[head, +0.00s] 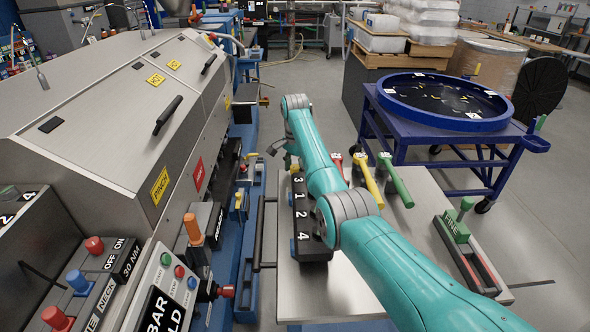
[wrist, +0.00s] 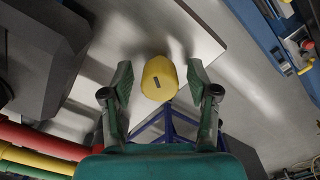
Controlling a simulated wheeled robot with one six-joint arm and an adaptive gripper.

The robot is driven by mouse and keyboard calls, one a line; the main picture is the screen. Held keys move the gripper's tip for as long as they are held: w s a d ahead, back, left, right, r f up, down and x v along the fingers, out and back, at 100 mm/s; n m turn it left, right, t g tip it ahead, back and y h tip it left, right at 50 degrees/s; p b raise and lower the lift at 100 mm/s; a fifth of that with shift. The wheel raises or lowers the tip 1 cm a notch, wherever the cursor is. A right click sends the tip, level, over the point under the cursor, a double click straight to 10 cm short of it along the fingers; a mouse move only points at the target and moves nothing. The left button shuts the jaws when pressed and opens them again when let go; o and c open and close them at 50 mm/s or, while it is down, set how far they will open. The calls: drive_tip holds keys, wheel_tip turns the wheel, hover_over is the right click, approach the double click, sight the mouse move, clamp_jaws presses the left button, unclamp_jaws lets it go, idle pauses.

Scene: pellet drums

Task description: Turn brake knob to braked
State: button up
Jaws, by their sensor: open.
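A yellow rounded knob (wrist: 159,78) with a small dark mark on its face shows in the wrist view. No label on it is readable, so I cannot tell for sure that it is the brake knob. My gripper (wrist: 160,82) is open, with one finger on each side of the yellow knob and visible gaps to both fingers. In the head view my gripper (head: 284,150) is at the far left corner of the metal table, partly hidden by my arm. A small yellow patch (head: 276,144) shows beside it there.
The metal table (head: 345,290) carries a black numbered block (head: 302,215), red (head: 337,165), yellow (head: 370,185) and green (head: 396,182) handles, and a green-topped block (head: 457,228). A large machine (head: 120,110) stands left. A blue cart (head: 450,140) stands behind right.

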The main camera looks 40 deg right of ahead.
clamp_jaws()
drive_tip(key=shift+n, duration=0.3)
drive_tip(key=n, duration=0.3)
drive_tip(key=shift+n, duration=1.8)
unclamp_jaws()
